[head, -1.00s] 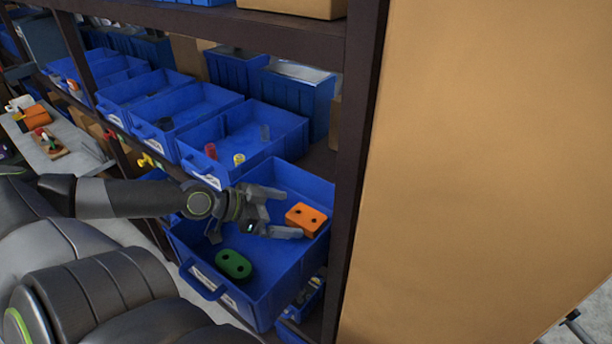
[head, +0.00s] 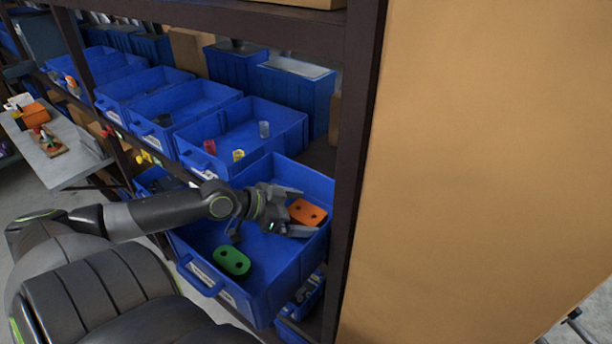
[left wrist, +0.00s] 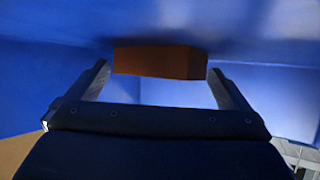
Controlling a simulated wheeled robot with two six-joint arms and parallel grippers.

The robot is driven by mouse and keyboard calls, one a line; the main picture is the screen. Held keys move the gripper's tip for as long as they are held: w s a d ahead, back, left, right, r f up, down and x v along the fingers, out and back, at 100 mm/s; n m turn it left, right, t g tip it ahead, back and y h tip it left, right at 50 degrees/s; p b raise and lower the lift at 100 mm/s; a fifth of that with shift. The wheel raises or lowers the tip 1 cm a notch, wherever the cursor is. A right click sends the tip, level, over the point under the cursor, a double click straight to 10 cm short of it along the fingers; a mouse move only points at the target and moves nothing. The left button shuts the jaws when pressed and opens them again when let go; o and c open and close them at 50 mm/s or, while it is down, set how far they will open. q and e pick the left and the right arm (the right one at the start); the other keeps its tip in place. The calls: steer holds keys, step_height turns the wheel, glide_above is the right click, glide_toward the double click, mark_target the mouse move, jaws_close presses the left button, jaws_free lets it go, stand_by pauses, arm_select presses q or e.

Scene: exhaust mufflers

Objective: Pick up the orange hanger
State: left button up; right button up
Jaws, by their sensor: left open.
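The orange hanger (head: 306,212) is a small block with two dark holes. It sits in the open blue bin (head: 262,306) on the shelf, near the bin's right wall. My left gripper (head: 296,212) is inside the bin with its jaws open, one finger on each side of the hanger's near end. In the left wrist view the hanger (left wrist: 160,62) shows dark orange between the tips of the open fingers (left wrist: 158,80), with gaps at both sides. My right gripper is not in view.
A green hanger (head: 232,261) lies in the same bin, nearer its front. A dark shelf post (head: 352,170) and a large tan panel (head: 480,150) stand close on the right. More blue bins (head: 250,140) line the shelf behind.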

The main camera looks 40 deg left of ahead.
arm_select(q)
steer(key=shift+c, duration=0.4)
steer(key=c, duration=0.7)
steer(key=shift+r, duration=0.1)
